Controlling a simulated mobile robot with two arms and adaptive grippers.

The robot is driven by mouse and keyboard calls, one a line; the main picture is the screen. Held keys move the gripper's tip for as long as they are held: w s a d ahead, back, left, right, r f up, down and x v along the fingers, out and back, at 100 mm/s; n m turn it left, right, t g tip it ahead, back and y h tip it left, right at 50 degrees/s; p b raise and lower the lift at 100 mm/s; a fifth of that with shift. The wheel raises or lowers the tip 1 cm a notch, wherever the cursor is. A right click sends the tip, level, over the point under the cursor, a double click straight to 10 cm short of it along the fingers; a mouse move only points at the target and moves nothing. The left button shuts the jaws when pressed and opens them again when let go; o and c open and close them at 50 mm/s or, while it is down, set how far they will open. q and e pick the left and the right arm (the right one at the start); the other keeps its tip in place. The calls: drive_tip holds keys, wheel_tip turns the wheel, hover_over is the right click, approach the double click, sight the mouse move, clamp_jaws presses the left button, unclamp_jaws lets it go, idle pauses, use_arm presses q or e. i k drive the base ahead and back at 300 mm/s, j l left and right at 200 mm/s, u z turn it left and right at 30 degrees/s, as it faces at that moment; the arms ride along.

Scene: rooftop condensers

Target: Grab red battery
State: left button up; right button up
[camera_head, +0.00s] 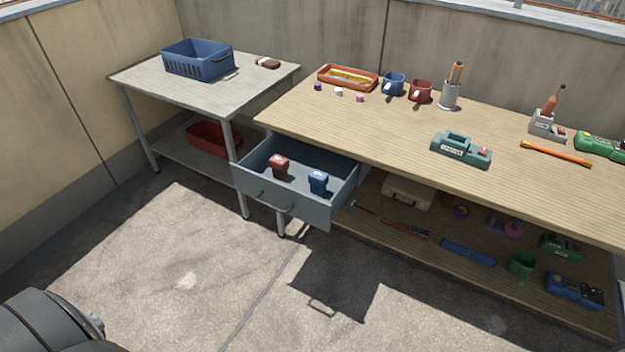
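A red battery (279,166) stands in the open grey-blue drawer (283,203) under the left end of the wooden workbench. A blue battery (318,181) stands in the same drawer, to the right of the red one and apart from it. The drawer is pulled out, and the top of the red battery is uncovered. Neither of my grippers is in view.
The workbench (400,139) holds a teal charger-like device (461,149), mugs, an orange tray (347,78) and tools. Its lower shelf holds tools and a case. A grey table (185,90) with a blue basket (197,60) stands left. The concrete floor before the drawer is clear.

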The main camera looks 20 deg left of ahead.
sight(279, 165)
drive_tip(key=i+j+u, duration=0.2)
drive_tip(key=i, duration=0.35)
drive_tip(key=i+j+u, duration=0.2)
drive_tip(key=i, duration=0.4)
drive_tip(key=l, duration=0.1)
